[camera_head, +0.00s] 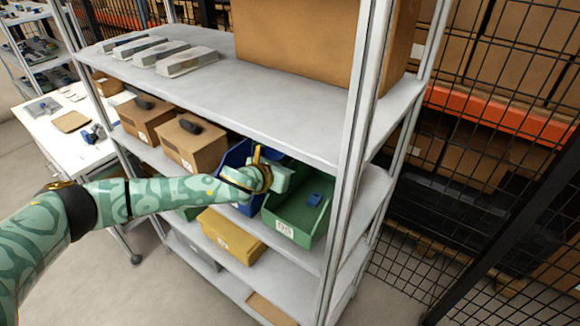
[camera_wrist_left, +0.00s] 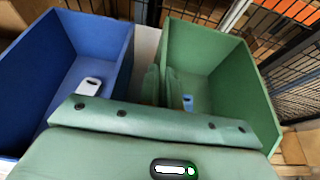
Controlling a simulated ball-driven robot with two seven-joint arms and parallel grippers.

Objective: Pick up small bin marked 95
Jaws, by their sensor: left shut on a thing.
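A green open bin (camera_head: 298,222) stands on the middle shelf with a white label on its front. The label's digits look like 95 but are too small to be sure. A small blue item (camera_head: 314,199) lies in it. My left gripper (camera_head: 284,182) is at the bin's left wall. In the left wrist view the gripper (camera_wrist_left: 161,86) has one finger outside that wall and one inside the green bin (camera_wrist_left: 222,62), shut on the wall. The bin's near part is hidden behind my gripper there. My right gripper is not in view.
A blue bin (camera_head: 238,155) stands close on the left, with a narrow gap between. The shelf above (camera_head: 290,115) hangs low over the bins, and a metal post (camera_head: 347,170) rises at right. Cardboard boxes (camera_head: 195,148) and a yellow bin (camera_head: 230,236) are nearby.

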